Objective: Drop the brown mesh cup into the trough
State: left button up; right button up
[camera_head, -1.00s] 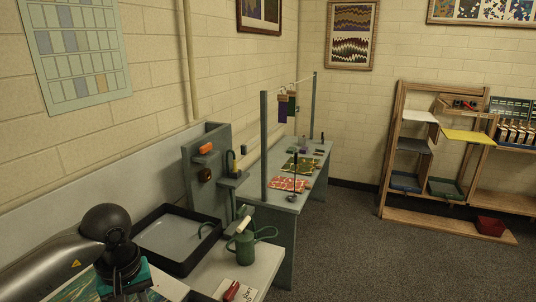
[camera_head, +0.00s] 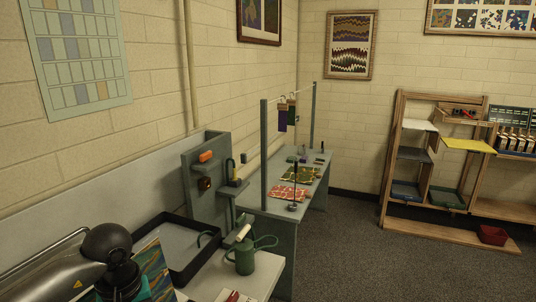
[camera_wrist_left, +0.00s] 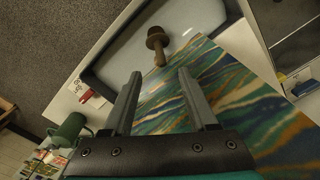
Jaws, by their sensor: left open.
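The trough (camera_head: 207,266) is a dark-rimmed basin with a pale grey inside, at the lower left of the head view; its inside also shows at the top of the left wrist view (camera_wrist_left: 196,14). A brown cup-like piece with a short stem (camera_wrist_left: 156,38) shows over the trough and the sheet's edge in the left wrist view. I cannot tell whether it rests or hangs in the air. My left gripper (camera_wrist_left: 160,73) is open, its fingertips apart from the brown piece. In the head view its wrist hides part of the bench. My right gripper is out of view.
A marbled sheet (camera_head: 154,262) lies beside the trough under my left arm. A green watering can (camera_head: 244,260) stands right of the trough. A grey table (camera_head: 262,190) with posts and coloured sheets stands behind. Wooden shelves (camera_head: 391,170) stand at the right; the floor between is clear.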

pick_arm(q)
notch_tip(320, 180, up, 15)
jog(key=shift+r, duration=0.15)
dwell(0.5)
